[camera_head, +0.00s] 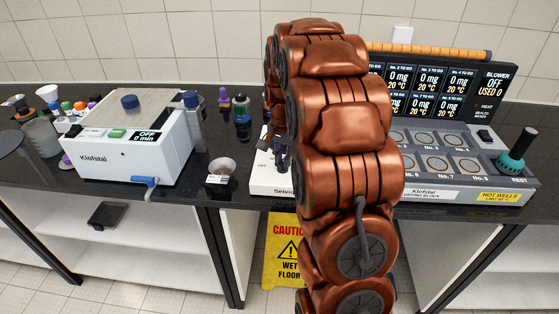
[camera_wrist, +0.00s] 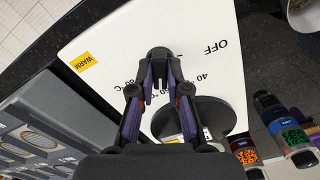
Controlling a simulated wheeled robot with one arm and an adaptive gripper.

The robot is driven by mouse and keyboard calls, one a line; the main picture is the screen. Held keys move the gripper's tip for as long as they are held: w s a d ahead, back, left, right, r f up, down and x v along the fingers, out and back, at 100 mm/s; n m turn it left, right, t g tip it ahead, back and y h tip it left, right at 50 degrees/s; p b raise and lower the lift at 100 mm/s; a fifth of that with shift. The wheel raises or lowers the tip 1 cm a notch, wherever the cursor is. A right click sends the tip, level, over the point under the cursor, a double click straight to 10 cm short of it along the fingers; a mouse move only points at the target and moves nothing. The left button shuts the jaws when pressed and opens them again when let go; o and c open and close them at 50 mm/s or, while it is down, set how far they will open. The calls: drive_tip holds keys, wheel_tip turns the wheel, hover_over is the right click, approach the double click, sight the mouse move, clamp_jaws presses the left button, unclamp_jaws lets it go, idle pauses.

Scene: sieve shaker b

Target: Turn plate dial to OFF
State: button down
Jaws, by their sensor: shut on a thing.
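The white hot plate unit (camera_head: 268,182) stands mid-bench, partly hidden behind my arm. In the wrist view its white face (camera_wrist: 110,35) carries a printed OFF mark, temperature marks near 40 °C, and a yellow WARM label (camera_wrist: 85,61). My gripper (camera_wrist: 159,72) is closed in over the marked area, its purple-lined fingers on either side of the plate dial. The dial is mostly hidden by the fingers, so where it points cannot be told. A dark round disc (camera_wrist: 205,118) lies beside the fingers. In the head view my gripper (camera_head: 279,150) is small and dark, just above the unit.
A drying block (camera_head: 440,150) with display panels stands close at right, with a teal-handled tool (camera_head: 512,155). At left are a small bowl (camera_head: 222,168), bottles (camera_head: 242,117) and a white Klofstal machine (camera_head: 130,150). A yellow caution sign (camera_head: 283,250) stands on the floor.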

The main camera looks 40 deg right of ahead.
drive_tip(key=shift+a, duration=0.3)
drive_tip(key=shift+w+d+n+b, duration=0.1)
drive_tip(key=shift+d+n+b, duration=0.2)
drive_tip(key=shift+b, duration=0.05)
drive_tip(key=shift+f+n+b, duration=0.15)
drive_tip(key=shift+n+b, duration=0.75)
drive_tip(key=shift+b, duration=0.05)
drive_tip(key=n+b, duration=0.2)
drive_tip(key=shift+n, duration=0.3)
drive_tip(key=n+b, duration=0.3)
drive_tip(key=n, duration=0.7)
drive_tip(key=shift+r+n, duration=0.25)
drive_tip(key=shift+n, duration=2.15)
